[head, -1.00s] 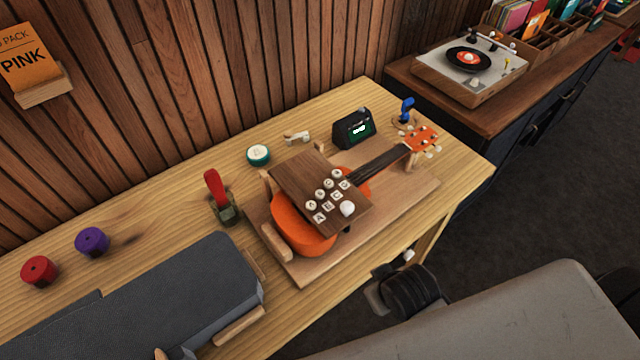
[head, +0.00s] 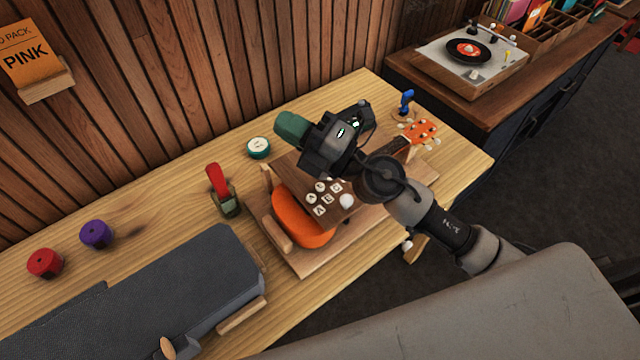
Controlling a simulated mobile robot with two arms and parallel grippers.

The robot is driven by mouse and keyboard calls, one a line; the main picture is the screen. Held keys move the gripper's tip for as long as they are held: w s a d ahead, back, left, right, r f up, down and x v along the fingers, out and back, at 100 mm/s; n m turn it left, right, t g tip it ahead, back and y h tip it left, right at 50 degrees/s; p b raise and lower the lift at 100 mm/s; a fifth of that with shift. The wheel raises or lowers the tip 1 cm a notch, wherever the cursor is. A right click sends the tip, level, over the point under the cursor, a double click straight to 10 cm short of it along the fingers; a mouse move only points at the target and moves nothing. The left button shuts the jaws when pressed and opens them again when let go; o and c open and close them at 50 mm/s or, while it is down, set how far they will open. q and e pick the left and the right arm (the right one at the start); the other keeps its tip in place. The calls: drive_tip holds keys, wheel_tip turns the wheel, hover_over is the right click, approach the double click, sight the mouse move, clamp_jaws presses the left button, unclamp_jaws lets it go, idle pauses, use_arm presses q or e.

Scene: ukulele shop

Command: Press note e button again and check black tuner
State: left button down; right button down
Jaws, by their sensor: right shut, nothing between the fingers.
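My right arm comes in from the lower right. I cannot tell which button is e, or whether the gripper touches one. The black tuner (head: 362,104) is mostly hidden behind the gripper; its reading cannot be made out. My left gripper is not in view.
A green-rimmed round item (head: 259,148) and a red-handled tool (head: 217,182) stand left of the panel. A dark grey case (head: 180,290) fills the front left, with purple (head: 96,234) and red (head: 44,263) spools behind. A blue item (head: 407,98) stands near the orange headstock (head: 421,130).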

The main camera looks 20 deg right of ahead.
wheel_tip(320, 180, down, 3)
drive_tip(key=a+n+g, duration=0.2)
drive_tip(key=n+g, duration=0.4)
drive_tip(key=n, duration=0.1)
drive_tip(key=n+g+h, duration=0.4)
drive_tip(key=h, duration=0.4)
hover_over(320, 187)
wheel_tip(320, 187, down, 8)
drive_tip(key=shift+w+d+f, duration=0.2)
drive_tip(key=shift+w+d, duration=0.1)
drive_tip(key=shift+d, duration=0.05)
drive_tip(key=shift+f, duration=0.1)
wheel_tip(320, 187, down, 9)
drive_tip(key=b, duration=0.6)
drive_tip(key=shift+r, duration=0.2)
drive_tip(key=shift+f+b, duration=0.4)
